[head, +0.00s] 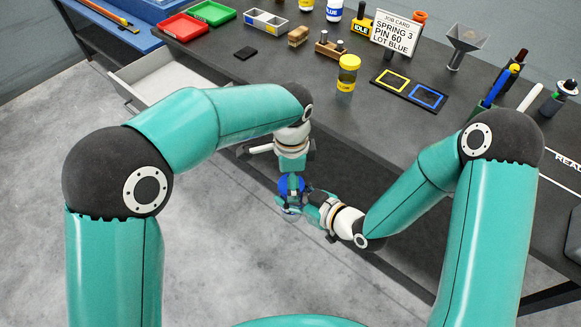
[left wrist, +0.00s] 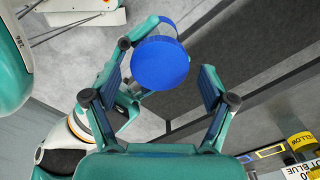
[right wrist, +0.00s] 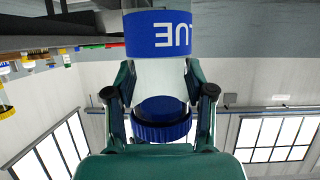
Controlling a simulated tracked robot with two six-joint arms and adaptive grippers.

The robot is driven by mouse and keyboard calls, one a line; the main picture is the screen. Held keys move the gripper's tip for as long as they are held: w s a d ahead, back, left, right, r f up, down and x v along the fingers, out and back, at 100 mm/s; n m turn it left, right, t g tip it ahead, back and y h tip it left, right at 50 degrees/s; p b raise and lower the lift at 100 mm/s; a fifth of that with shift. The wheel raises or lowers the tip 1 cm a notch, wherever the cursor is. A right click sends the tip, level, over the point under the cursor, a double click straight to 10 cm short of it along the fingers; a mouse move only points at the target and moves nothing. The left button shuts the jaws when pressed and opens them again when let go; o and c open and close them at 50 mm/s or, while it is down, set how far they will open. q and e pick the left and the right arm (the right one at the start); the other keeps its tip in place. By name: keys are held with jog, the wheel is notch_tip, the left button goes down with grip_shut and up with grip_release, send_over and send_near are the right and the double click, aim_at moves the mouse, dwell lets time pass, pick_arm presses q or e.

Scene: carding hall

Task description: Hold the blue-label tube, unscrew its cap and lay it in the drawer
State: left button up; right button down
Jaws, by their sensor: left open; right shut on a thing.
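My right gripper (head: 304,197) is shut on the blue-label tube (head: 289,209), held in the air in front of the table. In the right wrist view the blue label (right wrist: 158,35) lies beyond the fingers, and the blue ribbed cap (right wrist: 163,120) is on the near side. My left gripper (head: 291,180) is open just above the tube. The drawer (head: 165,80) stands open under the table's left end.
On the table (head: 290,75) stand a yellow-capped tube (head: 346,75), a job card (head: 395,33), a funnel (head: 463,45) and a mat with yellow and blue frames (head: 408,88). Red (head: 184,27) and green (head: 211,12) trays are at the back left. The table's front edge runs close behind my grippers.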

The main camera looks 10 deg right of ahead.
pick_arm(q)
jog(key=shift+f, duration=0.85)
jog(key=c, duration=1.2)
jog(key=n, duration=1)
jog(key=shift+d+r, duration=0.1)
jog(key=shift+r, duration=0.15)
jog(key=shift+r, duration=0.95)
